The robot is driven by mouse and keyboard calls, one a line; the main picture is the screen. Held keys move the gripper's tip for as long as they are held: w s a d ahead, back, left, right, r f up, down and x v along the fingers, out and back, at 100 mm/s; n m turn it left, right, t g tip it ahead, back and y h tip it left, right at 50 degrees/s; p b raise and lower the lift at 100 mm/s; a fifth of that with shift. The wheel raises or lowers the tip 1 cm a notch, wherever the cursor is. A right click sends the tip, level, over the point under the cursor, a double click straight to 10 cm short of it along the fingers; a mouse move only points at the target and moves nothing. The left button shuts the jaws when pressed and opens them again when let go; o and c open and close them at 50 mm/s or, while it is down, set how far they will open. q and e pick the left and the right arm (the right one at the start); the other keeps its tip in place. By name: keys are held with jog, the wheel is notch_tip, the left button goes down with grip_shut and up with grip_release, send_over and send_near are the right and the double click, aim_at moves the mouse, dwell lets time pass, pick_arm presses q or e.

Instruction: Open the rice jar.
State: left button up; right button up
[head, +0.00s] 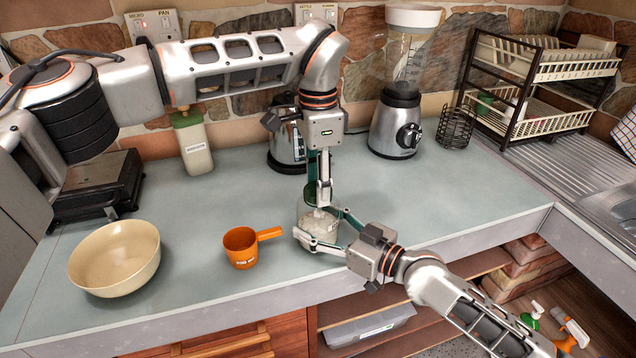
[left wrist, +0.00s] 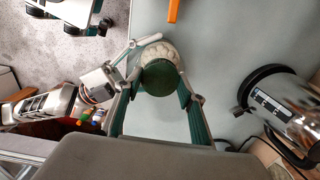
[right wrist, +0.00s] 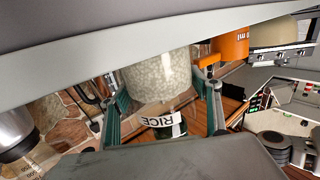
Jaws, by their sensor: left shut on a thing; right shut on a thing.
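The rice jar (head: 316,224) is clear glass with pale rice inside and stands upright on the counter. Its label reads RICE in the right wrist view (right wrist: 160,119). The green round lid (left wrist: 160,79) is at the jar's top; I cannot tell whether it is fully seated. My left gripper (head: 323,200) points straight down from above, shut on the lid, with a finger on each side. My right gripper (head: 322,229) comes in from the front right, shut around the glass body (right wrist: 160,76). Fingers hide part of the jar in the head view.
An orange measuring cup (head: 241,247) and a cream bowl (head: 115,258) stand to the left. A kettle (head: 287,150) is close behind my left gripper, with a blender (head: 397,125) to its right. The counter right of the jar is clear.

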pick_arm(q)
jog(key=shift+r, duration=0.25)
jog(key=shift+r, duration=0.85)
jog(key=shift+r, duration=2)
pick_arm(e)
jog(key=o, duration=2.3)
jog(key=shift+s+d, duration=0.1)
